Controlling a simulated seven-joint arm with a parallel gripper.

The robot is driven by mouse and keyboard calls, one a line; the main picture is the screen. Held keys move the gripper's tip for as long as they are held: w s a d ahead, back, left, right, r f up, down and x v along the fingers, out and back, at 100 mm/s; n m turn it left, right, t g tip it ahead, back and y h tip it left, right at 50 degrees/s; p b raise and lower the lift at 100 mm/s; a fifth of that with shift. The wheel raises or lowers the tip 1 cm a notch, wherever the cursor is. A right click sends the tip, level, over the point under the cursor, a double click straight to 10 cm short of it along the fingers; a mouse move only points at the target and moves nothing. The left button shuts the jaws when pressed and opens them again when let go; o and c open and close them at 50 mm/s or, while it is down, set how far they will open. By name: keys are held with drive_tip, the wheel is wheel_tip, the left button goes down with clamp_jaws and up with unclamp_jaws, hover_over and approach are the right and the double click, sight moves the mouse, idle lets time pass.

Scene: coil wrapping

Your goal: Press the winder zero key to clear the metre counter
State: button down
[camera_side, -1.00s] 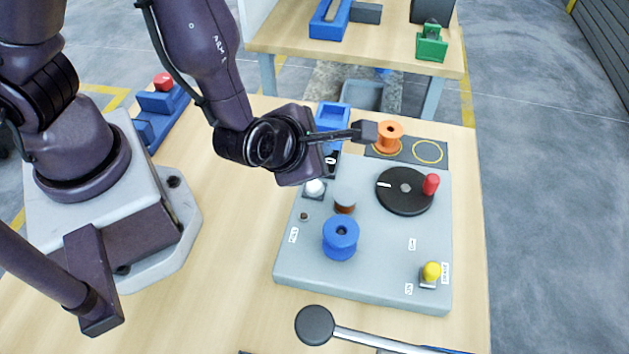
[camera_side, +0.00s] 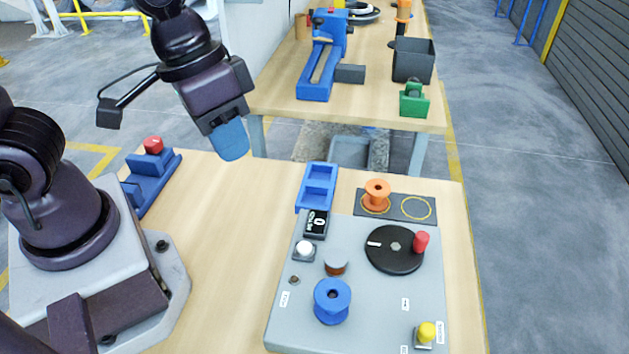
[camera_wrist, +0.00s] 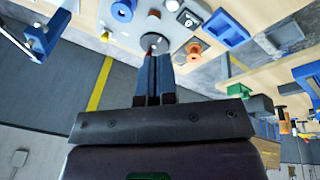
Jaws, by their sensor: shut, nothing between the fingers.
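The winder panel (camera_side: 375,290) is a grey box on the wooden table. Its white round key (camera_side: 304,249) sits at the left back, beside a black counter (camera_side: 316,223) that appears to read 0. In the wrist view the white key (camera_wrist: 172,5) and the counter (camera_wrist: 189,18) show near the top. My gripper (camera_side: 233,145) is raised to the left of and behind the panel, well apart from the key. Its blue fingers (camera_wrist: 153,75) are together and empty.
On the panel are a blue spool (camera_side: 332,301), a copper-coloured post (camera_side: 336,263), a black disc with red handle (camera_side: 395,250) and a yellow knob (camera_side: 427,332). An orange spool (camera_side: 377,194) and blue tray (camera_side: 317,187) stand behind.

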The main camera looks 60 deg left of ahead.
drive_tip(key=s+a+r+t+y, duration=0.2)
drive_tip(key=a+r+t, duration=0.1)
drive_tip(key=a+r, duration=0.5)
drive_tip(key=shift+a+n+t, duration=0.3)
drive_tip(key=shift+a, duration=0.35)
